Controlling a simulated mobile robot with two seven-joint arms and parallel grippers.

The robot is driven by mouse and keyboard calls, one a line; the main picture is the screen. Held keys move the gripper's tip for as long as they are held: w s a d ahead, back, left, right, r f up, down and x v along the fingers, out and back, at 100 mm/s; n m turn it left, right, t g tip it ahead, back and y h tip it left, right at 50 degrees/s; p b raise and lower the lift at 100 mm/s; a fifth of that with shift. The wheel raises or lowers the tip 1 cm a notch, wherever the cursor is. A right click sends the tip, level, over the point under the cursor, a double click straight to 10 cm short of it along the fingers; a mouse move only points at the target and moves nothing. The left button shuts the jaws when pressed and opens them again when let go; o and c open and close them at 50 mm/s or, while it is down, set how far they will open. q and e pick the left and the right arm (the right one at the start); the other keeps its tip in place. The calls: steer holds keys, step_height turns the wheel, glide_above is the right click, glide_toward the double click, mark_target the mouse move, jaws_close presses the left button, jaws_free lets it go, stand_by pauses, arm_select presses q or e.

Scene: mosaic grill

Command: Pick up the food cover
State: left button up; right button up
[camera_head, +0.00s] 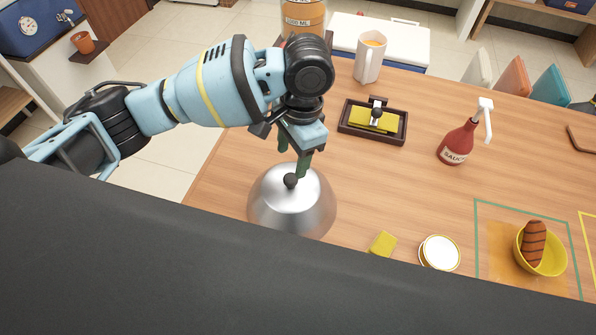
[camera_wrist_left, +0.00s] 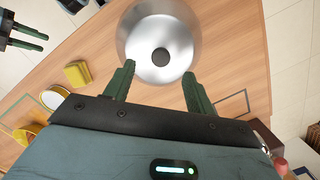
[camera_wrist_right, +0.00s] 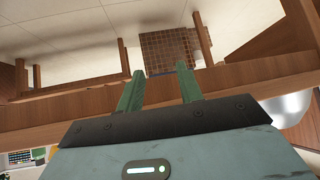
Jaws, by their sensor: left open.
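The food cover (camera_head: 292,207) is a shiny silver dome with a dark round knob on top, standing on the wooden table. My left gripper (camera_head: 292,166) is open just above the cover, with its green fingers close to the knob. In the left wrist view the cover (camera_wrist_left: 160,62) lies ahead of the open fingers (camera_wrist_left: 158,88), and the knob shows between and beyond them. I cannot tell whether a finger touches the knob. My right gripper (camera_wrist_right: 160,85) is open and empty, by the table's edge; the cover's side (camera_wrist_right: 288,109) shows at the right there.
A yellow sponge (camera_head: 382,243), a white-topped round container (camera_head: 439,252) and a yellow bowl (camera_head: 541,252) with a sausage stand right of the cover. A dark tray (camera_head: 347,128), a red sauce bottle (camera_head: 457,146) and a white pitcher (camera_head: 368,62) stand farther back.

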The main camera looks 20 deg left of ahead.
mark_target(291, 178)
arm_select(q)
steer(key=shift+w, duration=0.55)
steer(key=shift+s+a+f, duration=0.1)
steer(key=shift+s+f, duration=0.05)
steer(key=shift+s, duration=0.15)
steer(key=shift+s+f, duration=0.2)
steer(key=shift+f, duration=0.9)
steer(key=shift+w+f, duration=0.1)
steer(key=shift+f, duration=0.15)
steer(key=shift+a+f+b, duration=0.15)
steer(key=shift+f+b, duration=0.2)
steer(key=shift+f, duration=2)
arm_select(e)
steer(key=shift+s+a+f+g, duration=0.1)
steer(key=shift+s+f+g, duration=0.2)
steer(key=shift+s+f, duration=0.35)
